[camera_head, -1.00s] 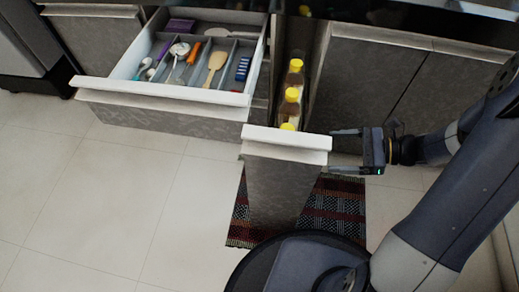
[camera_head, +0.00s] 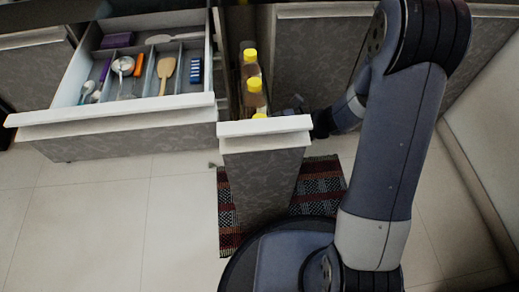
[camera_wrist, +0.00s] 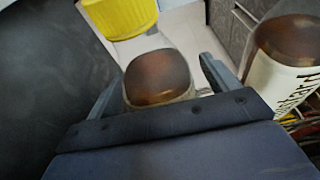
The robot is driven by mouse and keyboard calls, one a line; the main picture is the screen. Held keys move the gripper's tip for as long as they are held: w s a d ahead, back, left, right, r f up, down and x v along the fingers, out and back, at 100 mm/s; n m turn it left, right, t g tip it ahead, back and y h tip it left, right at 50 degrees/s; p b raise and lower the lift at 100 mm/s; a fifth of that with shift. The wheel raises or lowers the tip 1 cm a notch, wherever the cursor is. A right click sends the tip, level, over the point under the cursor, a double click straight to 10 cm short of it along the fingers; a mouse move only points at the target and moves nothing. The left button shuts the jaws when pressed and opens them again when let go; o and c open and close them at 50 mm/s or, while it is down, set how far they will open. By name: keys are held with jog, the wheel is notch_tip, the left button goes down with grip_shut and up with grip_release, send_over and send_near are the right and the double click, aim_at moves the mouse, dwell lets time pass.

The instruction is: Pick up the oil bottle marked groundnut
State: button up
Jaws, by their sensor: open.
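Several oil bottles with yellow caps stand in a row in the narrow pulled-out drawer; in the head view I see the far bottle (camera_head: 251,68), the middle bottle (camera_head: 254,99) and the cap of the near bottle (camera_head: 259,116). In the wrist view my gripper (camera_wrist: 160,74) is open, with one bottle (camera_wrist: 158,78) between its fingers; whether they touch it I cannot tell. Its yellow cap (camera_wrist: 120,14) is at the top. Another bottle (camera_wrist: 288,60) at the right has a white label with dark lettering, only partly in view. I cannot read "groundnut" on any bottle.
The narrow drawer's front panel (camera_head: 264,127) hides the lower bottles. An open utensil drawer (camera_head: 120,111) stands to the left, with spoons and other tools. A red and black patterned rug (camera_head: 320,186) lies on the floor below.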

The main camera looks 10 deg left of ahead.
jog(key=shift+x, duration=0.8)
jog(key=c, duration=1.4)
